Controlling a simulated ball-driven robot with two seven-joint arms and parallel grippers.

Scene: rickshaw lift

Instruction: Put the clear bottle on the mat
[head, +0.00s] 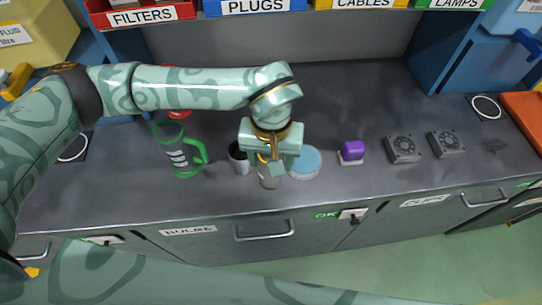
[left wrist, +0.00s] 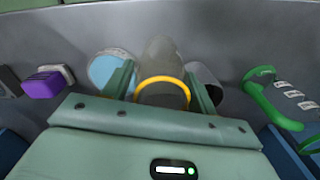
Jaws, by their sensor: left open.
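The clear bottle, greyish and see-through with a yellow ring, stands on the bench; its lower part (head: 269,181) shows below my left gripper (head: 275,167) in the head view. In the left wrist view the bottle (left wrist: 160,58) is between the open fingers of my left gripper (left wrist: 163,90). I cannot tell whether either finger touches it. Two dark square mats with white rings lie on the bench: one at the far right (head: 486,107), one at the left (head: 73,147) partly behind my arm. My right gripper is out of view.
A dark cup (head: 239,158) and round blue-topped tin (head: 305,162) stand close on either side of the bottle. Labelled bins (head: 262,8) hang behind.

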